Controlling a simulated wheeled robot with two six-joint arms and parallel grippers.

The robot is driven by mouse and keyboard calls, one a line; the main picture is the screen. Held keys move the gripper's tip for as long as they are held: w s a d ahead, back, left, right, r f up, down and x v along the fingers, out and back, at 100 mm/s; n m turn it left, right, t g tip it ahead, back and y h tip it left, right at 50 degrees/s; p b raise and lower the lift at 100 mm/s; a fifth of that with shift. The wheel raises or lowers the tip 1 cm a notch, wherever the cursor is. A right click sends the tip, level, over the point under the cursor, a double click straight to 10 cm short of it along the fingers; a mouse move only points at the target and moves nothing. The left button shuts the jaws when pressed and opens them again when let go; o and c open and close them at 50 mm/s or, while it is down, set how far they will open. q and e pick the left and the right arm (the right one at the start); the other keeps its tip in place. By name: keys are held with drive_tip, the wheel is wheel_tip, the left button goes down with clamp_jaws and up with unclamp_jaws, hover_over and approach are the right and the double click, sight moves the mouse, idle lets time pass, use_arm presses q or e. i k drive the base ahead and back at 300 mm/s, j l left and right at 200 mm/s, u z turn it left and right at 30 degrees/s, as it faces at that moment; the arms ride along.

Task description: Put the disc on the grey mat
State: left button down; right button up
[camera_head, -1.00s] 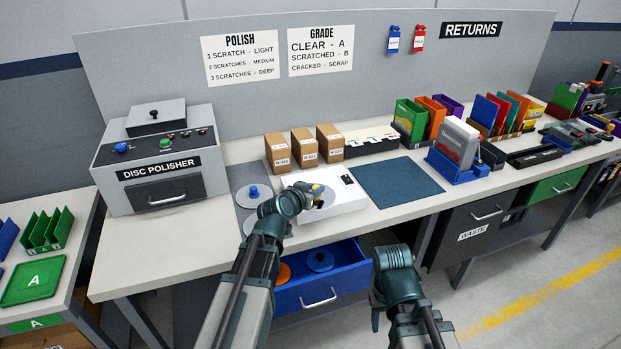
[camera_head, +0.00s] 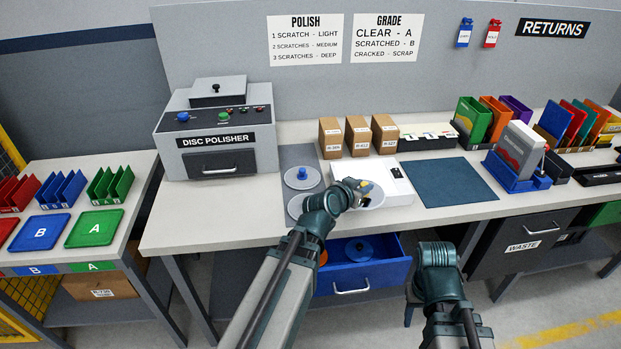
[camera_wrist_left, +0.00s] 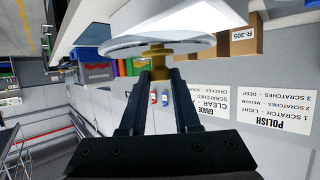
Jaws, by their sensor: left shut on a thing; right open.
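My left gripper (camera_head: 360,191) is shut on the yellow-brass knob of a pale disc (camera_head: 376,197), which is at the white box on the bench. In the left wrist view the disc (camera_wrist_left: 125,43) shows as a thin pale plate, its knob between the left fingers (camera_wrist_left: 158,72). Whether it touches the white box I cannot tell. The grey mat (camera_head: 286,158) lies just left of the box, carrying a blue-knobbed disc (camera_head: 302,178) and another disc (camera_head: 297,205) partly hidden by my left arm. My right gripper (camera_head: 409,310) is open in front of the bench, its fingers mostly hidden.
The white box (camera_head: 398,186) sits between the grey mat and a dark blue mat (camera_head: 445,182). Cardboard boxes (camera_head: 358,135) stand behind it. The disc polisher (camera_head: 217,140) is at left. A blue drawer (camera_head: 375,278) hangs open below, holding coloured discs.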

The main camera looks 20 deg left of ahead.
sight(298, 154)
drive_tip(key=i+l+u, duration=0.3)
drive_tip(key=i+l, duration=0.15)
drive_tip(key=l, duration=0.25)
drive_tip(key=i+l+u, duration=0.2)
drive_tip(key=l, duration=0.2)
drive_tip(key=i+l+u, duration=0.15)
drive_tip(key=l, duration=0.25)
